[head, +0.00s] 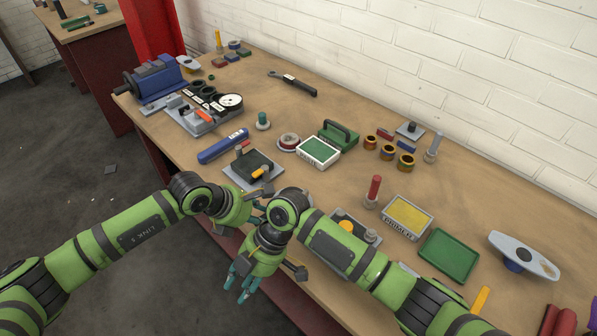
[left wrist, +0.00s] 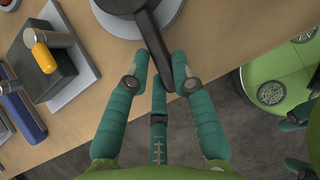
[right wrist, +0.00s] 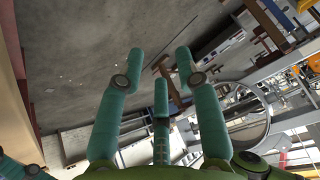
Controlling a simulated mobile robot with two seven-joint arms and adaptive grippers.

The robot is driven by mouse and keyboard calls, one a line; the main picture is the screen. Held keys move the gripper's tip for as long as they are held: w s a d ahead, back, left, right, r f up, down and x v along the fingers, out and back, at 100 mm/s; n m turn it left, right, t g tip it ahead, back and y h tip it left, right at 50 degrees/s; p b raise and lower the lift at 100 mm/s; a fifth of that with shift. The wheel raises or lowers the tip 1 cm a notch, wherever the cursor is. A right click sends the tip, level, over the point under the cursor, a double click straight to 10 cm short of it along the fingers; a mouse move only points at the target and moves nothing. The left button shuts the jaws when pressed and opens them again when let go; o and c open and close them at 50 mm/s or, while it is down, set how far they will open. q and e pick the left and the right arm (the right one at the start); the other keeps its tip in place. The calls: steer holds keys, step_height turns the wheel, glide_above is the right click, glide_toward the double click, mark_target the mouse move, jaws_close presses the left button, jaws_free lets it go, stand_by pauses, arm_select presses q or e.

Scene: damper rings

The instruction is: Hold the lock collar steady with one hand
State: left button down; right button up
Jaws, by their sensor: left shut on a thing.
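The lock collar, as I take it, is a dark round part with a long dark handle (left wrist: 150,38) at the top of the left wrist view. It sits on a light grey disc (left wrist: 177,8) near the table's front edge. My left gripper (left wrist: 162,75) is shut on the handle's near end, its fingers on either side. In the head view my left gripper (head: 258,210) is partly behind my right arm, which hides most of the collar. My right gripper (head: 244,283) hangs open and empty beyond the front edge; in the right wrist view its fingers (right wrist: 160,75) are spread.
A dark block with an orange-yellow part (head: 255,170) stands close behind my left gripper, with a blue case (head: 222,146) beyond it. A grey fixture with a yellow knob (head: 349,226) lies right of my right wrist. The green tray (head: 449,254) is empty.

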steer(key=w+d+r+t+h, duration=0.1)
steer(key=w+d+r+t, duration=0.1)
steer(key=w+d+r, duration=0.9)
steer(key=w+r+n+t+h, duration=0.2)
steer(key=w+r+t+h, duration=0.1)
steer(key=w+r, duration=0.7)
steer(key=shift+n+g+h, duration=0.5)
steer(key=shift+n+h, duration=0.4)
steer(key=f, duration=0.2)
steer(key=s+f, duration=0.1)
steer(key=f, duration=0.1)
steer(key=d+f, duration=0.1)
steer(key=f, duration=0.2)
steer(key=shift+s, duration=0.15)
steer(key=shift+s+d+f, duration=0.1)
steer(key=shift+s+f, duration=0.05)
steer(key=shift+f, duration=0.2)
